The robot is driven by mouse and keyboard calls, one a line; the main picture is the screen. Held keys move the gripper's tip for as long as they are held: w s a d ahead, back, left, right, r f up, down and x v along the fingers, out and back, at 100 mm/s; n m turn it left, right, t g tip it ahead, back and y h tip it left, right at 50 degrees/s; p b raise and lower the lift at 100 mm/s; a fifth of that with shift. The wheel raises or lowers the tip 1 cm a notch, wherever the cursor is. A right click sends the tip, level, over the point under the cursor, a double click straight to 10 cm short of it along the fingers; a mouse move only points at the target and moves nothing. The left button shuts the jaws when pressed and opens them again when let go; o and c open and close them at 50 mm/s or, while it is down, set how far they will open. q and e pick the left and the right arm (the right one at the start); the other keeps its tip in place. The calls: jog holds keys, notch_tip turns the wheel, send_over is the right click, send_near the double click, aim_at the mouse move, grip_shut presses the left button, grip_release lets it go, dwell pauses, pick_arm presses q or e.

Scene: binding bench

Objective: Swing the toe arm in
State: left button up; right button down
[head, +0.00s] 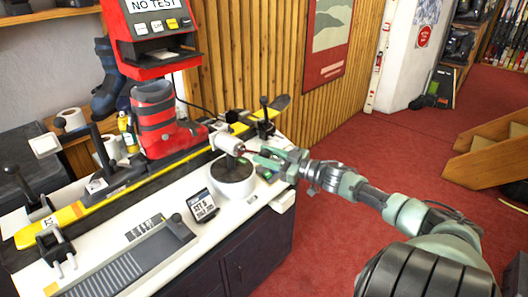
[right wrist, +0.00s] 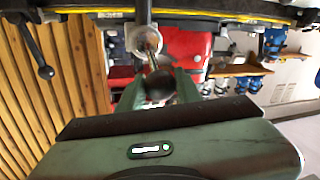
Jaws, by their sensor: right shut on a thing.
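The toe arm (head: 228,142) is a pale cylinder reaching over a round white base (head: 233,178) on the bench, near the toe of the red boot (head: 158,125). My right gripper (head: 262,157) comes in from the right and is shut at the arm's outer end. In the right wrist view its fingers (right wrist: 160,88) close on a dark round knob (right wrist: 159,84), on a thin shaft leading to the arm's round white end (right wrist: 144,41). The red boot stands upright on the yellow-and-black ski (head: 72,214). My left gripper is in neither view.
A red tester (head: 154,38) reading "NO TEST" stands behind the boot. A small display (head: 202,206) and a grey ribbed plate (head: 130,262) lie on the bench's front part. Black clamps (head: 54,248) hold the ski. Red carpet (head: 330,190) is free to the right.

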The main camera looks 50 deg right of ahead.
jog(key=shift+d+r, duration=0.1)
jog(key=shift+d, duration=0.05)
jog(key=c, duration=1)
grip_release()
jog(key=shift+w, duration=0.1)
jog(key=shift+w+f, duration=0.1)
jog(key=shift+f, duration=0.1)
jog(key=v, duration=0.7)
jog(key=shift+s+d, duration=0.15)
jog(key=shift+s, duration=0.25)
